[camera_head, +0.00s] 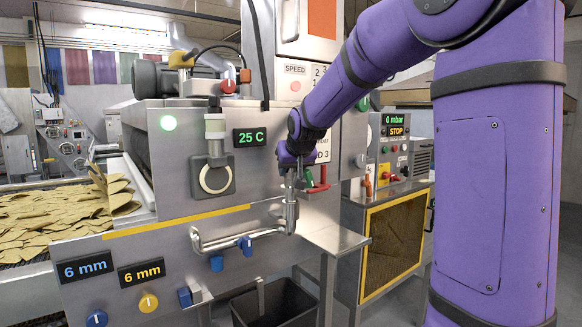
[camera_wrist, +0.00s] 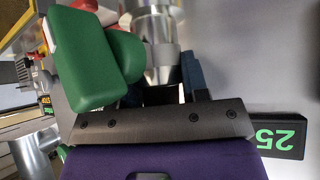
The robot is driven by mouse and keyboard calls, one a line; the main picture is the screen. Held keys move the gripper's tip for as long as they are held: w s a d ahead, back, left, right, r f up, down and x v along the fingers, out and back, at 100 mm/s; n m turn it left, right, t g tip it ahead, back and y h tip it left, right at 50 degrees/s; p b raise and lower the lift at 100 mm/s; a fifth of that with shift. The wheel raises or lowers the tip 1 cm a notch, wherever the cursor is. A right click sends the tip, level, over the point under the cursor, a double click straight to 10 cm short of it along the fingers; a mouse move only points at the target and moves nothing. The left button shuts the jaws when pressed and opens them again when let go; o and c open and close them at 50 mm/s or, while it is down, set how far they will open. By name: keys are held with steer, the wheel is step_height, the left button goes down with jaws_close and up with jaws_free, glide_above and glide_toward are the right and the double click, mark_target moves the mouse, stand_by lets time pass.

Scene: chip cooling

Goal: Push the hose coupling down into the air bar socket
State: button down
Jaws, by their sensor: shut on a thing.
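My gripper (camera_head: 291,174) points down at the end of the purple arm, in front of the machine. It is shut on the hose coupling, a silver piece (camera_head: 290,192) that shows only in part below the jaws. The upright silver socket (camera_head: 290,215) of the air bar (camera_head: 240,239) is directly below, in line with the coupling. How deep the coupling sits in it cannot be told. In the wrist view a silver cylinder (camera_wrist: 160,50) stands beyond the dark gripper body (camera_wrist: 155,122).
Red and green handles (camera_head: 316,187) are close right of my gripper. The 25 C display (camera_head: 250,137) is on the machine wall behind. A dark bin (camera_head: 275,303) stands below. Yellow chips (camera_head: 60,215) lie at left.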

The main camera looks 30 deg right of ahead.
steer(key=shift+f, duration=1.15)
steer(key=c, duration=0.5)
jaws_free()
steer(key=shift+c, duration=0.2)
steer(key=v, duration=1)
steer(key=shift+s+r, duration=0.25)
steer(key=shift+a, duration=0.1)
